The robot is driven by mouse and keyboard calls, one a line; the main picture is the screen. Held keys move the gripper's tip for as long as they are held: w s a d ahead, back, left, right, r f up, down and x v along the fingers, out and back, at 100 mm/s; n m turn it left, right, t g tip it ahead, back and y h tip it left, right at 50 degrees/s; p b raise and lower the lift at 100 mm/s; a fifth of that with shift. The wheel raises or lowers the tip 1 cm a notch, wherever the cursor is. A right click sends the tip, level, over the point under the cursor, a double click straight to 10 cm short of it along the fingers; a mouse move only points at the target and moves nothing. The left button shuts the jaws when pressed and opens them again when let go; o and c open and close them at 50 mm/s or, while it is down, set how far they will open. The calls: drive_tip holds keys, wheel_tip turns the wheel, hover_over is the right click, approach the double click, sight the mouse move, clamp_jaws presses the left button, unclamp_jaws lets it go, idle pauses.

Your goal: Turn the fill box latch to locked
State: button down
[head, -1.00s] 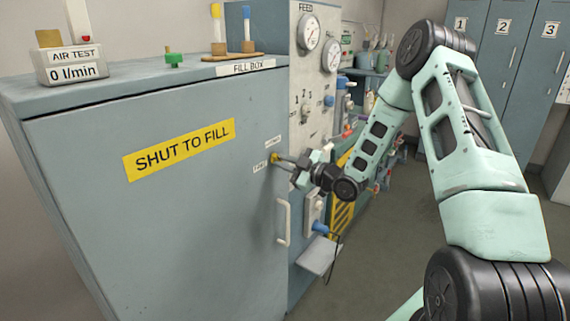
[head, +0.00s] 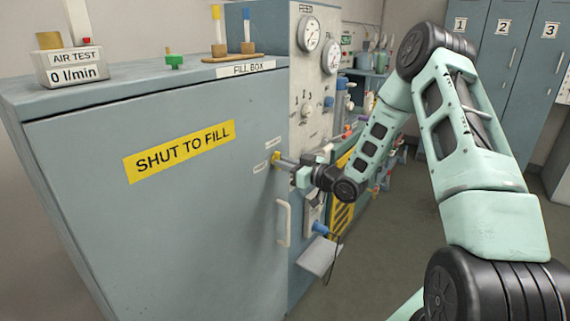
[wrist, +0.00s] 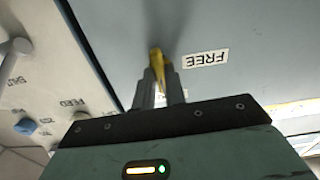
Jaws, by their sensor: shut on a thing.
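The fill box (head: 90,210) is a large grey-blue cabinet with its door shut, filling the left of the head view. Its small yellow latch (wrist: 156,58) is near the door's right edge, between two small white labels. My gripper (head: 283,160) is at the latch and shut on it; the fingers (wrist: 160,90) close around the yellow piece in the wrist view. The FREE label (wrist: 206,59) lies just beside the latch there and reads upside down. The fingers partly hide the latch, so its exact angle is hard to tell.
A white door handle (head: 283,222) is just below the latch. The gauge panel (head: 312,80) with knobs stands close to the right. An air test meter (head: 72,66) and tubes on a wooden stand (head: 232,56) sit on top of the box. Blue lockers (head: 510,60) stand behind.

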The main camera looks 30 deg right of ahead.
idle(0.4)
drive_tip(key=c, duration=1.5)
unclamp_jaws()
drive_tip(key=shift+o, duration=0.2)
drive_tip(key=shift+s, duration=0.1)
drive_tip(key=b+v, duration=0.2)
drive_tip(key=v, duration=1.5)
drive_tip(key=shift+s, duration=0.15)
